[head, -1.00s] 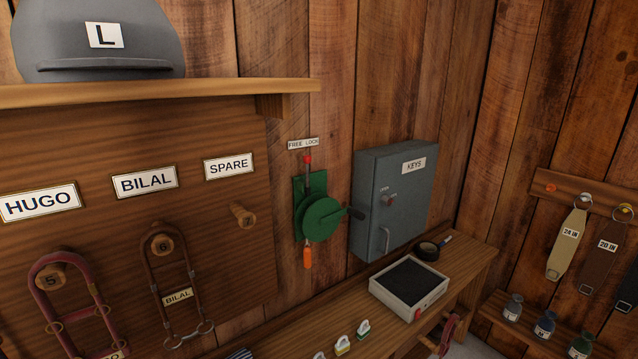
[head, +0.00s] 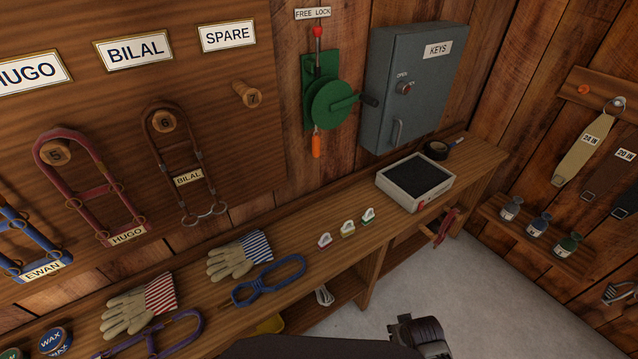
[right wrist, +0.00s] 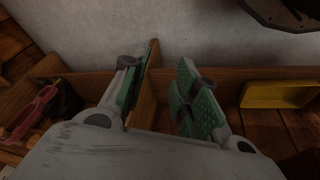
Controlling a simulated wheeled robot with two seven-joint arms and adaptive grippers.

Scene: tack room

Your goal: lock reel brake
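An orange handle (head: 316,147) hangs below the reel. My right gripper (head: 421,338) is at the bottom edge of the head view, well below and away from the reel. In the right wrist view its green-padded fingers (right wrist: 163,65) are apart with nothing between them. My left gripper is not in view.
A grey KEYS cabinet (head: 411,84) stands close right of the reel. A yellow tray (right wrist: 278,94) is on the lower shelf.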

